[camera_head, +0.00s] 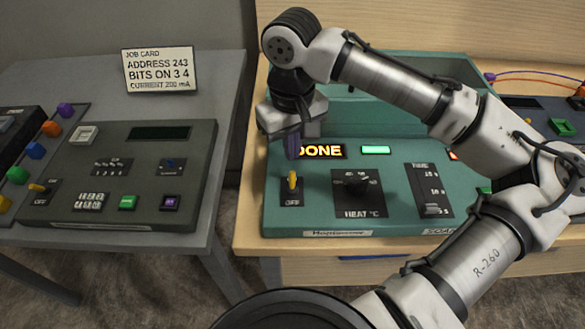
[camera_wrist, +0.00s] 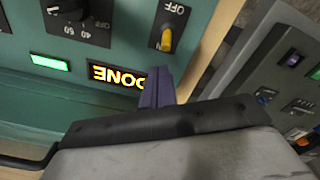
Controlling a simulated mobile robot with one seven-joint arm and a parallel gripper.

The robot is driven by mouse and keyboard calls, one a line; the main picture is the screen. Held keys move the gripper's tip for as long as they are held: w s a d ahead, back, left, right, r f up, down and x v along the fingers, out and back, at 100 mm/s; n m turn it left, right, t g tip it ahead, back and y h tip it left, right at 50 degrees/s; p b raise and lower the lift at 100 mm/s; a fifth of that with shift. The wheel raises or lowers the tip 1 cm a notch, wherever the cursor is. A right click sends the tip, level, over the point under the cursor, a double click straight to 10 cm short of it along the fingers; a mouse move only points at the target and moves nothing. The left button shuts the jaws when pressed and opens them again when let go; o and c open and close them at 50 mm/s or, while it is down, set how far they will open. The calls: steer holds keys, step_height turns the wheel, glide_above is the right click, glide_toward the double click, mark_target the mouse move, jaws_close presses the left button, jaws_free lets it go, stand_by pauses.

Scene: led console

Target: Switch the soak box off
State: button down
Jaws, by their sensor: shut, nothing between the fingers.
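The soak box (camera_head: 400,155) is a teal console on the wooden table, with its label partly hidden by my arm. Its yellow toggle switch (camera_head: 292,182) is at the panel's left, on a black plate marked OFF at the lower end. The lever points up, away from the OFF mark. It also shows in the wrist view (camera_wrist: 166,40). Its display (camera_head: 322,151) reads DONE, beside a lit green lamp (camera_head: 376,150). My gripper (camera_head: 292,150) is shut and empty, above and behind the switch, apart from it. Its fingers overlap the display in the wrist view (camera_wrist: 158,88).
A HEAT knob (camera_head: 357,182) and a slider (camera_head: 432,209) lie right of the switch. A grey console (camera_head: 125,175) with its own yellow switch (camera_head: 40,188) stands on the grey table at left, beside a job card (camera_head: 159,70). A gap separates the tables.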

mark_target(292, 172)
steer(key=shift+f, duration=0.2)
steer(key=shift+f+b, duration=0.55)
steer(key=shift+f, duration=0.65)
steer(key=shift+s, duration=0.15)
steer(key=shift+s, duration=1.05)
steer(key=shift+p, duration=0.3)
step_height(292, 172, up, 7)
steer(key=p, duration=0.6)
steer(key=shift+w+p, duration=0.35)
steer(key=shift+w, duration=0.05)
